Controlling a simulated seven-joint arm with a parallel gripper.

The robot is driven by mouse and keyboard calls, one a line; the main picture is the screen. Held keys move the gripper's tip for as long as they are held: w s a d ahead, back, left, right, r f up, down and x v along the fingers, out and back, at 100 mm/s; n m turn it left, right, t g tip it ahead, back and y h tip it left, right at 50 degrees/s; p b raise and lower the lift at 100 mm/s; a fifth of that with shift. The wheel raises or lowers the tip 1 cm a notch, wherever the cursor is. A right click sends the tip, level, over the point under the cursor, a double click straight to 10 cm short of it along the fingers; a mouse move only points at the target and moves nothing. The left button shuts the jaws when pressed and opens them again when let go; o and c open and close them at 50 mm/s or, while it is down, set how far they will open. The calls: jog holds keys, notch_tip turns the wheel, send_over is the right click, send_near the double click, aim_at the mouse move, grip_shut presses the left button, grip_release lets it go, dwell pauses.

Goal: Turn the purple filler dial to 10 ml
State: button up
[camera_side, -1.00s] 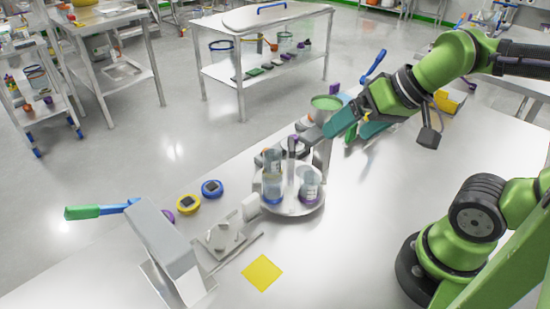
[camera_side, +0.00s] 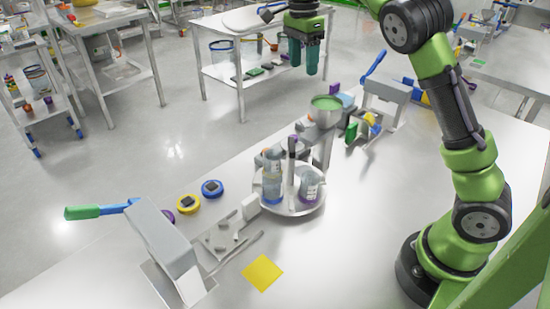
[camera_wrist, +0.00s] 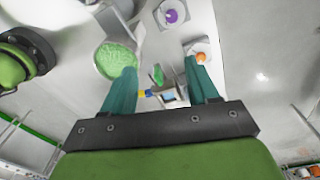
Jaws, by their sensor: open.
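A round purple knob (camera_wrist: 171,16) sits on a grey square plate at the top of the wrist view. It looks like the filler dial; its scale is too small to read. An orange knob (camera_wrist: 201,57) on a similar plate sits below and to the right of it. My gripper (camera_side: 303,70) points down in the side view, high beyond the hopper, with its teal fingers apart and empty. In the wrist view the fingers (camera_wrist: 160,68) frame the space below the purple knob. The hopper of green granules (camera_side: 327,103) is beside the left finger in the wrist view (camera_wrist: 115,60).
A round tray (camera_side: 290,208) with bottles stands before the hopper. A grey press (camera_side: 165,245) with a green-handled lever is at front left, near yellow (camera_side: 188,204) and blue (camera_side: 211,188) round pieces. A blue-lever press (camera_side: 388,90) stands behind.

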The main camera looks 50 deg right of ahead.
jog(key=w+a+f+m+g+h, duration=0.2)
jog(key=w+a+f+m+h, duration=0.1)
jog(key=w+a+f+m, duration=0.3)
jog(key=shift+n, duration=0.7)
jog(key=x, duration=1.7)
jog(key=shift+w+d+f, duration=0.25)
jog(key=shift+d+f, duration=0.05)
jog(key=shift+f, duration=0.05)
jog(key=shift+c, duration=0.2)
jog(key=c, duration=1)
